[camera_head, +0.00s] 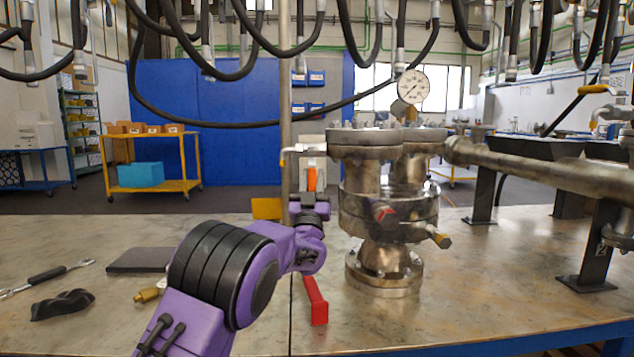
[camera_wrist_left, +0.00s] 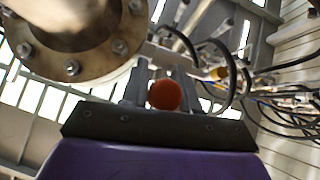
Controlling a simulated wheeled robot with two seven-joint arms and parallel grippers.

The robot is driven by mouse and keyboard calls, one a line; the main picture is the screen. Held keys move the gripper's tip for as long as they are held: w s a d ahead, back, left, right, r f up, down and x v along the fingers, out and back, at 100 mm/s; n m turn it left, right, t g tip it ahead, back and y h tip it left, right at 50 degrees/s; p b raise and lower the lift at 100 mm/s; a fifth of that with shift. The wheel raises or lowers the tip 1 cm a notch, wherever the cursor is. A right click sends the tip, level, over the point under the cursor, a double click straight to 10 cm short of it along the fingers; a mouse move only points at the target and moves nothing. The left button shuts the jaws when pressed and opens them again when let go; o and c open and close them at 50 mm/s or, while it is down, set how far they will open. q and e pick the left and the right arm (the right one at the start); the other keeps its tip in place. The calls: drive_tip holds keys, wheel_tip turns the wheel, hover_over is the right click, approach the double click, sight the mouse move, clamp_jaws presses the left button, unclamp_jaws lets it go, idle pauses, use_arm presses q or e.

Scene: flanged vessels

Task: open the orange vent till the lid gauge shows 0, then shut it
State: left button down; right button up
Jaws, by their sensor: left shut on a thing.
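The flanged metal vessel (camera_head: 366,217) stands upright on the bench, right of my left arm. The lid gauge (camera_head: 413,87) is a round white dial above the lid; its reading is too small to tell. The orange vent handle (camera_head: 311,180) is at the left of the vessel, below a thin pipe. My left gripper (camera_head: 312,172) is shut on the orange handle. In the left wrist view the round orange end (camera_wrist_left: 164,95) shows between the two fingers (camera_wrist_left: 160,88), beside the vessel's bolted flange (camera_wrist_left: 75,45). My right gripper is in neither view.
A red handle (camera_head: 316,302) is in front of the vessel, near the bench's front. A dark pad (camera_head: 140,260), a wrench (camera_head: 46,277) and a black crumpled item (camera_head: 62,304) lie at the left. A metal pipe (camera_head: 540,170) runs right from the vessel. Black hoses hang above.

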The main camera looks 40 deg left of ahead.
use_arm(q)
drive_tip(key=shift+y, duration=0.3)
drive_tip(key=c, duration=0.9)
unclamp_jaws()
drive_tip(key=shift+c, duration=0.2)
drive_tip(key=shift+f, duration=0.1)
drive_tip(key=v, duration=1)
drive_tip(key=shift+s, duration=0.25)
drive_tip(key=shift+d, duration=0.15)
